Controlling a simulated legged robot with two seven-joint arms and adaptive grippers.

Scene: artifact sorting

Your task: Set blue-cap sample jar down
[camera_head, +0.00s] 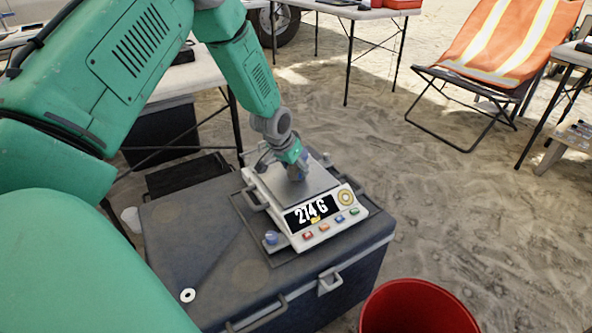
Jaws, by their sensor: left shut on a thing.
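My left gripper (290,168) reaches down over the pan of the white weighing scale (306,186). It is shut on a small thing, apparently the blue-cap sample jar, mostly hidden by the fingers. The thing is at or just above the pan; I cannot tell whether it touches. The scale's lit display (310,212) shows a three-digit reading in G. A small blue piece (271,238) shows at the scale's front left corner; I cannot tell whether it is a part of the scale. My right gripper is not in view.
The scale stands on a dark grey case (200,235) with handles. A white ring (188,295) lies on its left front. A red bucket (418,305) stands on the sand in front. An orange folding chair (505,50) and tables are farther back.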

